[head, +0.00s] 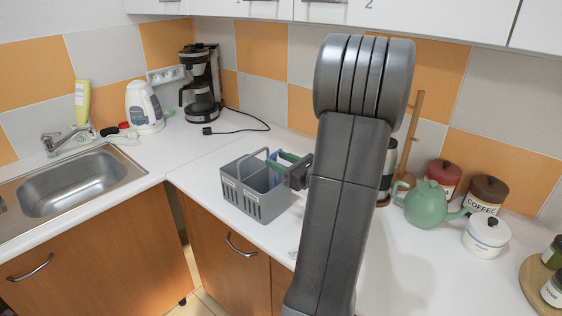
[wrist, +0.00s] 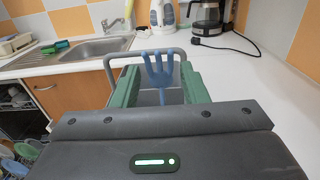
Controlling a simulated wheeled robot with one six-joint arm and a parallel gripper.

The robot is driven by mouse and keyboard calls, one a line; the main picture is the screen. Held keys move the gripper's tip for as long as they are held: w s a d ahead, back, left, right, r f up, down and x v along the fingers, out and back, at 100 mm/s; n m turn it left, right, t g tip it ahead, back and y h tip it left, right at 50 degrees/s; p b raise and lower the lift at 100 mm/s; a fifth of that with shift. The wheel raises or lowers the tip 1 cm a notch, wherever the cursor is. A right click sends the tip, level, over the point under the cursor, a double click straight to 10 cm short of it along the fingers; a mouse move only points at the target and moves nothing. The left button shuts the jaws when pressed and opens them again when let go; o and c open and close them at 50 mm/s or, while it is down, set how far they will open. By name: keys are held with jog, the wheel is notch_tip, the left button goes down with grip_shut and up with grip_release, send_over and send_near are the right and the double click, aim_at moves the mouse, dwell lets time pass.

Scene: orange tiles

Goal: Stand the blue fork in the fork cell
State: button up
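The blue fork (wrist: 160,72) stands upright, tines up, between my gripper's green fingers in the wrist view. Clear gaps show between it and both fingers. Its handle runs down into the grey cutlery caddy (wrist: 124,72); its lower end is hidden. In the head view the caddy (head: 264,205) stands on the white counter, with small labels on its front and a looped handle. I cannot read which cell holds the fork. My gripper (wrist: 160,82) is open at the caddy's top; in the head view it (head: 284,162) is partly hidden by my arm.
A sink (head: 75,190) lies at the left; a kettle (head: 143,107) and coffee maker (head: 201,85) stand behind, with a black cable (head: 240,127). A green teapot (head: 428,203), canisters (head: 486,192) and a white pot (head: 486,236) stand right of my arm.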

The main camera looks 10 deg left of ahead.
jog(key=shift+o, duration=0.3)
jog(key=b+v, duration=0.1)
jog(key=v, duration=1.2)
jog(key=shift+s+d+b, duration=0.25)
jog(key=shift+d+b, duration=0.1)
jog(key=shift+b, duration=0.05)
jog(key=shift+w+a, duration=0.1)
jog(key=shift+a, duration=0.05)
jog(key=p+x, duration=0.1)
jog(key=x, duration=1.2)
jog(key=shift+w+a+p, duration=0.1)
jog(key=shift+a+p, duration=0.1)
jog(key=shift+p, duration=0.2)
jog(key=shift+r, duration=0.35)
jog(key=shift+f, duration=0.1)
